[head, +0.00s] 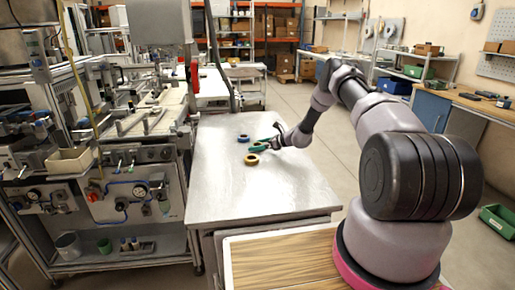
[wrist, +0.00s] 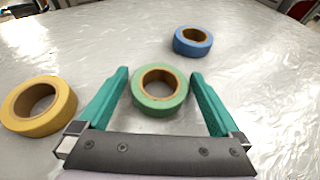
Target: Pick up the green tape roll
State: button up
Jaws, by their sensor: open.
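The green tape roll (wrist: 160,103) lies flat on the metal table, its brown core facing up. In the wrist view it sits between the two teal fingers of my gripper (wrist: 160,88), which is open, with a small gap on each side. In the head view my gripper (head: 265,145) is low over the table, and the green roll (head: 257,147) is partly hidden by it.
A yellow tape roll (wrist: 64,107) lies to the left of my gripper and close to the left finger. A blue tape roll (wrist: 192,43) lies farther back on the right. The metal table (head: 225,195) is otherwise clear. A machine bench (head: 135,205) stands along its left side.

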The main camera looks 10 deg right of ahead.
jog(key=c, duration=1.2)
